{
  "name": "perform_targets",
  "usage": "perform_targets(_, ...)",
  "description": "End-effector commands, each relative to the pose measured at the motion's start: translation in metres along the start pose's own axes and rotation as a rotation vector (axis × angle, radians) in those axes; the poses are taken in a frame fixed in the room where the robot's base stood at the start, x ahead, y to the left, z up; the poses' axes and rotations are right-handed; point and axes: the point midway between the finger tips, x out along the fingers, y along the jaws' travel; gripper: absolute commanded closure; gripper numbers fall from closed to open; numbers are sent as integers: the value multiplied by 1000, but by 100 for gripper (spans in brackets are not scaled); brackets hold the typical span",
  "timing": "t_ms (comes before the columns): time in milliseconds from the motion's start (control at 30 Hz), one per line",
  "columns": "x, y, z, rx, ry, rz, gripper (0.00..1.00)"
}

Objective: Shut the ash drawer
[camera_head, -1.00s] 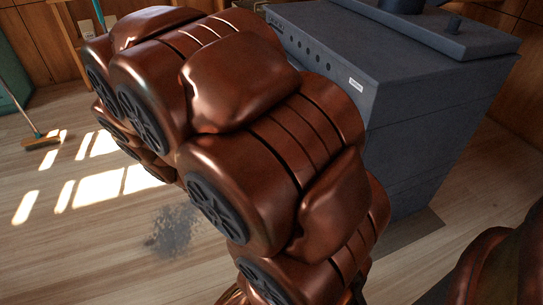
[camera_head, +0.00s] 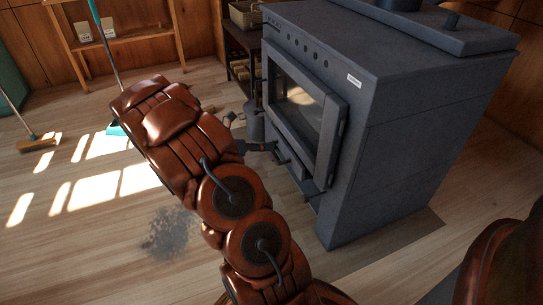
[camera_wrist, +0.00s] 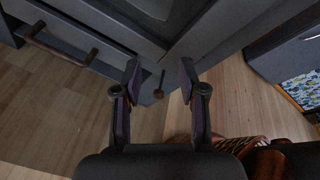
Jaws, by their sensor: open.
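The dark grey stove (camera_head: 390,130) stands at the right of the head view, with a glass door (camera_head: 300,105) on its front. In the wrist view the drawer front (camera_wrist: 72,62) is at upper left, with a dark bar handle (camera_wrist: 62,46). How far it stands out is hard to tell. My gripper (camera_head: 264,147) is open and empty in front of the stove. In the wrist view its fingers (camera_wrist: 160,80) are apart, right of the handle, with a small dark knob (camera_wrist: 158,92) between them.
Grey ash (camera_head: 172,232) lies on the wooden floor. A broom (camera_head: 38,143) stands at far left. A dark shelf with a basket (camera_head: 246,14) is behind the stove. A patterned blue thing (camera_wrist: 302,88) shows at right in the wrist view. The floor at left is mostly clear.

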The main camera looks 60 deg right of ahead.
Motion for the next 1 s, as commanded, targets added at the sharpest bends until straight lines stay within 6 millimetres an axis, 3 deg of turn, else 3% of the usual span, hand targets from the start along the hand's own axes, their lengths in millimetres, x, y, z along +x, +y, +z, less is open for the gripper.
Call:
perform_targets(300,49,95,-10,-441,-188,20,59)
perform_targets(600,81,177,-45,-817,-336,47,59)
perform_targets(800,88,204,-60,-939,-390,59,59)
perform_targets(1000,98,213,-62,-965,-401,60,59)
